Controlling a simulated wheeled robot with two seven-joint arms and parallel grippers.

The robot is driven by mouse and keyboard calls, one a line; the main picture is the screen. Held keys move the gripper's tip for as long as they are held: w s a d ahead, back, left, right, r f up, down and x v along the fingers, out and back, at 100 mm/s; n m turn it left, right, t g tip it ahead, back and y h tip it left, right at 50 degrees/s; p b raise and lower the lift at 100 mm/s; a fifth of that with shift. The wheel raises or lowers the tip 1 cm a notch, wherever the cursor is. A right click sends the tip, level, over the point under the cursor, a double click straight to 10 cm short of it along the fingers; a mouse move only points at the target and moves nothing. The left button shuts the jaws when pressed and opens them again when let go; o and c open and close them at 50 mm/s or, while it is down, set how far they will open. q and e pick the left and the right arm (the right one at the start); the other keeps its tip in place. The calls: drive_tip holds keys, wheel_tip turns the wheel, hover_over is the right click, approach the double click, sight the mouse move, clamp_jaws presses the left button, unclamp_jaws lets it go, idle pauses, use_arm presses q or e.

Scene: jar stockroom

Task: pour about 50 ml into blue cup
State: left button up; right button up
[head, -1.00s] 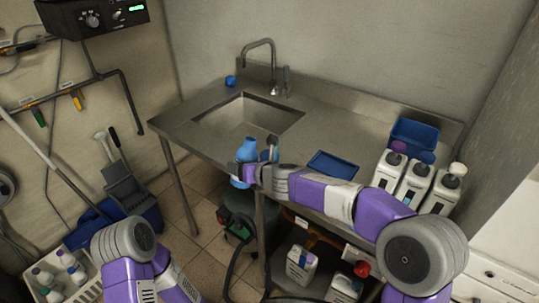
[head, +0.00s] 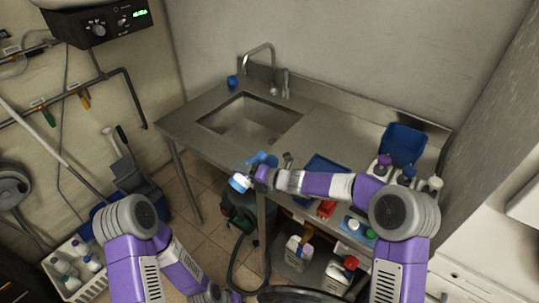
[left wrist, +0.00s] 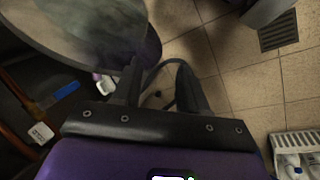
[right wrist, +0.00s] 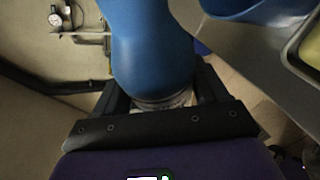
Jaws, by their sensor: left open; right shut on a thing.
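My right gripper (head: 263,176) is shut on a blue bottle (head: 240,182) with a pale lower end, at the counter's front edge. The bottle is tilted, its pale end toward the lower left. In the right wrist view the blue bottle (right wrist: 150,45) rises from between the fingers (right wrist: 160,100). A blue rounded thing, likely the blue cup (right wrist: 250,8), stands on the counter beside it. In the head view cup and bottle top overlap and are hard to tell apart. No liquid stream shows. My left gripper (left wrist: 160,85) is open and empty, low above the floor.
The steel counter (head: 330,130) has a sink (head: 250,118) and tap. A blue tray (head: 325,167), a blue bin (head: 403,143) and several white bottles are at the right. Jugs (head: 298,252) stand below. A white crate (head: 72,282) of bottles is on the floor at left.

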drive_tip(key=shift+a+r+m+y+p, duration=0.1)
drive_tip(key=shift+r+m+y+p, duration=0.25)
drive_tip(key=shift+p, duration=0.65)
drive_tip(key=shift+a+m+y+p, duration=0.15)
drive_tip(key=shift+m+p, duration=0.3)
drive_tip(key=shift+p, duration=0.55)
drive_tip(key=shift+w+d+r+m+g+y+p, duration=0.1)
drive_tip(key=shift+d+r+m+g+y+p, duration=0.25)
drive_tip(key=shift+p, duration=0.6)
drive_tip(key=shift+w+r+m+y+p, duration=0.1)
drive_tip(key=shift+r+m+y+p, duration=0.25)
drive_tip(key=shift+r+m+p, duration=0.45)
drive_tip(key=shift+s+a+g, duration=0.25)
drive_tip(key=shift+r+m+y+p, duration=0.25)
drive_tip(key=shift+y+p, duration=0.05)
drive_tip(key=shift+p, duration=0.05)
idle(1.1)
